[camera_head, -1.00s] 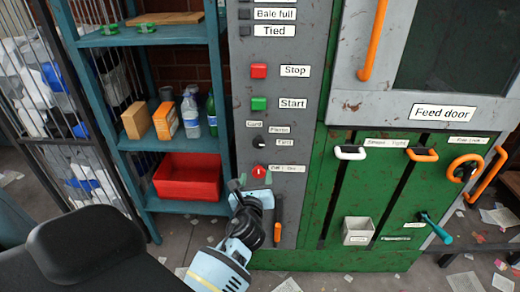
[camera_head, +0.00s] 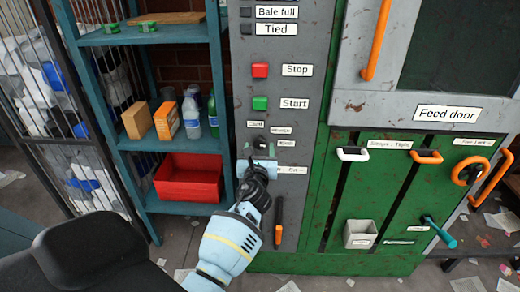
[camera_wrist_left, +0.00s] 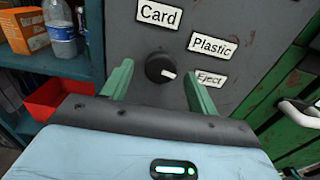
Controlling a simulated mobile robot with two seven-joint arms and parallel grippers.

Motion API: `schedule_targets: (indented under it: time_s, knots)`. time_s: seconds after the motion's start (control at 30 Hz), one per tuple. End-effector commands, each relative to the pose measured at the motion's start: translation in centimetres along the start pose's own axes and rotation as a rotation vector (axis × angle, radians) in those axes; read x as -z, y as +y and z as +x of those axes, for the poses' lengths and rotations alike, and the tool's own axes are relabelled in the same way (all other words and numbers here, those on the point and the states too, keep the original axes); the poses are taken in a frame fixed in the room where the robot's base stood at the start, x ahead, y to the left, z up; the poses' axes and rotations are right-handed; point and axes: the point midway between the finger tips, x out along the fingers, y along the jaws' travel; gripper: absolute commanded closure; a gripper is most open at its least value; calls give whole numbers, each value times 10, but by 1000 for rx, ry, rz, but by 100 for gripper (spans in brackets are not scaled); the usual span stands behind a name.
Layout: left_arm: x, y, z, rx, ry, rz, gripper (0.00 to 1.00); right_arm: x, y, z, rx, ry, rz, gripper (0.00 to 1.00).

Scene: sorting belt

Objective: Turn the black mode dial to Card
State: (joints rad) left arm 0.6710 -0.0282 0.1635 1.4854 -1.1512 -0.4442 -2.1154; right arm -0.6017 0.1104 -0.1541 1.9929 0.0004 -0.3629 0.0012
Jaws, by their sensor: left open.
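The black mode dial (camera_wrist_left: 158,67) sits on the grey panel, with its white pointer mark toward the Eject label (camera_wrist_left: 210,79). The Card label (camera_wrist_left: 158,13) is above it and the Plastic label (camera_wrist_left: 213,45) is at upper right. My left gripper (camera_wrist_left: 157,72) is open, its two green fingers on either side of the dial in the left wrist view. I cannot tell whether they touch it. In the head view the dial (camera_head: 260,142) shows just above my left gripper (camera_head: 259,154). My right gripper is not in view.
The green Start button (camera_head: 260,103) and red Stop button (camera_head: 260,70) are above the dial. A blue shelf (camera_head: 170,143) with a red bin (camera_head: 188,178) stands left; the green machine front (camera_head: 300,262) is right.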

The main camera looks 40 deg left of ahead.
Motion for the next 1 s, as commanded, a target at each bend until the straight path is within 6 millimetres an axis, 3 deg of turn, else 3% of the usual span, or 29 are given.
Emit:
schedule_targets:
  time_s: [0.43,0.77,1.0]
  knots:
    - [0,0,10,1,0,-1,41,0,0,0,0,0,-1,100]
    - [0,0,10,1,0,-1,84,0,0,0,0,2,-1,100]
    - [0,0,10,0,0,-20,85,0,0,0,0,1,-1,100]
